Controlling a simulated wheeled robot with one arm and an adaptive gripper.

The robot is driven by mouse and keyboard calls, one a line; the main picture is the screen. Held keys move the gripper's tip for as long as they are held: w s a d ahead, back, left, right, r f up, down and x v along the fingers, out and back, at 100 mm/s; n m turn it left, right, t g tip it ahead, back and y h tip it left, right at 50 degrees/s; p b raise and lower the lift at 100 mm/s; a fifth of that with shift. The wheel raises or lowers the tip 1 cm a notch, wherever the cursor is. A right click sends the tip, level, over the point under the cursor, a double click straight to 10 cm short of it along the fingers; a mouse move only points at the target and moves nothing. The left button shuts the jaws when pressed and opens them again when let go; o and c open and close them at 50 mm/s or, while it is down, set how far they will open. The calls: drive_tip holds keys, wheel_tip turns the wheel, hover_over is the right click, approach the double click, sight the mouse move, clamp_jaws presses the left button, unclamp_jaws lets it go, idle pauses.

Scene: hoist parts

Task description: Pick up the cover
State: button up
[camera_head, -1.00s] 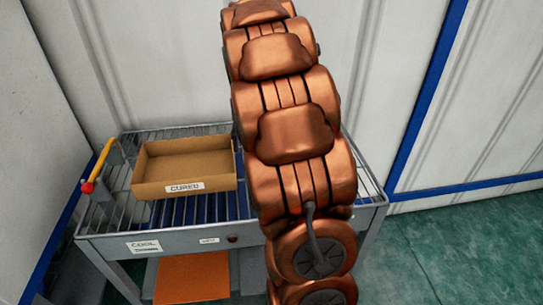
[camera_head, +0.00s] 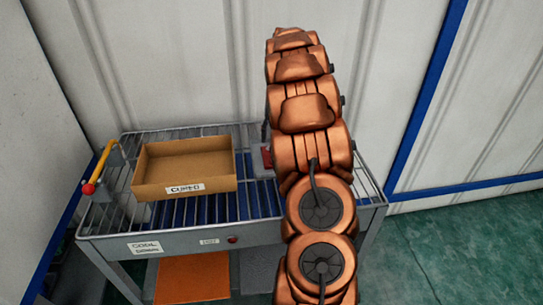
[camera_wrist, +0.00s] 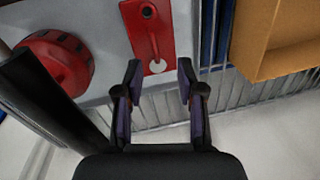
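Two red parts show in the wrist view, and I cannot tell for sure which is the cover. One is a flat red plate (camera_wrist: 151,35) with a raised knob and a pale hole at its lower end. The other is a round red part (camera_wrist: 45,62) with a notched dark rim, at the left. My gripper (camera_wrist: 160,68) is open and empty. In the picture, the plate's lower end lies just beyond and between the fingertips; the height gap is unclear. In the head view a small red part (camera_head: 266,156) shows beside my arm, which hides my gripper.
A cardboard box (camera_head: 185,188) labelled "CURED" stands on the slatted metal table (camera_head: 240,233), left of my arm. It also shows at the upper right of the wrist view (camera_wrist: 285,62). A yellow handle with a red ball (camera_head: 98,168) is at the table's left edge. A wall stands behind.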

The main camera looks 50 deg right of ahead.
sight(271, 148)
drive_tip(key=shift+s+f+p, duration=0.1)
drive_tip(key=shift+f+p, duration=0.3)
drive_tip(key=shift+f, duration=0.25)
drive_tip(key=shift+a+f+p, duration=0.15)
drive_tip(key=shift+f+p, duration=0.4)
drive_tip(key=shift+f, duration=1.3)
clamp_jaws()
